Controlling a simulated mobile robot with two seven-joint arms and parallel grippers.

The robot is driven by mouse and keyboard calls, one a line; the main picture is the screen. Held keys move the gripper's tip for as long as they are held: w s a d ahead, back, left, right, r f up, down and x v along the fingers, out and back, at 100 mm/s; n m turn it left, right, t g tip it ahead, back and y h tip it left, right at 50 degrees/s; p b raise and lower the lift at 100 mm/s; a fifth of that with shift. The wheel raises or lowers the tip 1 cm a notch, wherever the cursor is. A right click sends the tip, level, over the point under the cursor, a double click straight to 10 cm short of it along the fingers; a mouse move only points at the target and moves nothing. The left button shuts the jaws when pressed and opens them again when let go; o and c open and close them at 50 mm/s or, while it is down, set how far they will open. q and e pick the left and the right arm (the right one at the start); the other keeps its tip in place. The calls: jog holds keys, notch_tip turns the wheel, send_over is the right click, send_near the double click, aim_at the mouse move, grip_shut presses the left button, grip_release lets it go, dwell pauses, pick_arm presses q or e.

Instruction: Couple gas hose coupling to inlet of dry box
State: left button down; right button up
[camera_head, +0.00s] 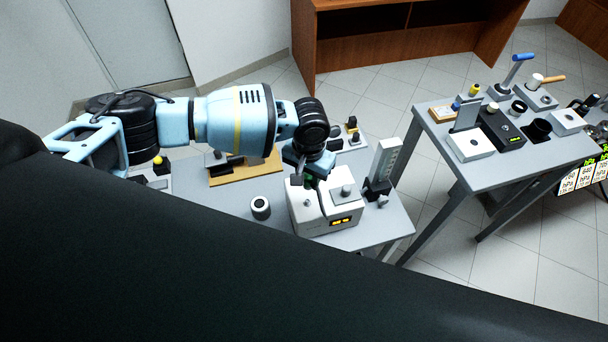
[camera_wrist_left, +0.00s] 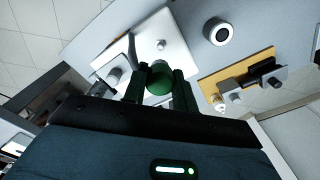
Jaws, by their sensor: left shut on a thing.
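The white box with a lit yellow display, which looks like the dry box (camera_head: 328,224), stands on the near table. It has round fittings on top; I cannot tell which is the inlet. My left gripper (camera_head: 310,180) is over the back of this box. In the left wrist view the left gripper (camera_wrist_left: 159,88) is shut on a green round part, seemingly the gas hose coupling (camera_wrist_left: 159,78). The white box (camera_wrist_left: 172,36) lies beyond it. Whether the coupling touches the box is not clear. My right gripper is out of view.
A grey-white ring-shaped cylinder (camera_head: 260,207) stands left of the box. A wooden-based device (camera_head: 245,170) is behind it, and an upright gauge stand (camera_head: 384,168) is to the right. A second table (camera_head: 470,178) with several instruments stands further right.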

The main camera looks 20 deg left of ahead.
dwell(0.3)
pick_arm(q)
jog(key=shift+f, duration=0.15)
notch_tip(320, 180, down, 3)
jog(key=shift+s+f, duration=0.1)
jog(key=shift+f+b, duration=0.5)
jog(key=shift+f, duration=0.6)
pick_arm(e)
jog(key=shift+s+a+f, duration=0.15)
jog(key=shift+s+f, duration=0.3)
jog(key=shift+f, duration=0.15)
pick_arm(q)
jog(key=shift+f, duration=0.3)
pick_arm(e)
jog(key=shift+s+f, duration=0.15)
pick_arm(q)
jog(key=shift+f, duration=0.7)
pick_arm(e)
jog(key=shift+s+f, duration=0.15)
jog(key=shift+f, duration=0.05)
pick_arm(q)
jog(key=shift+f+b, duration=0.2)
jog(key=shift+b, duration=0.1)
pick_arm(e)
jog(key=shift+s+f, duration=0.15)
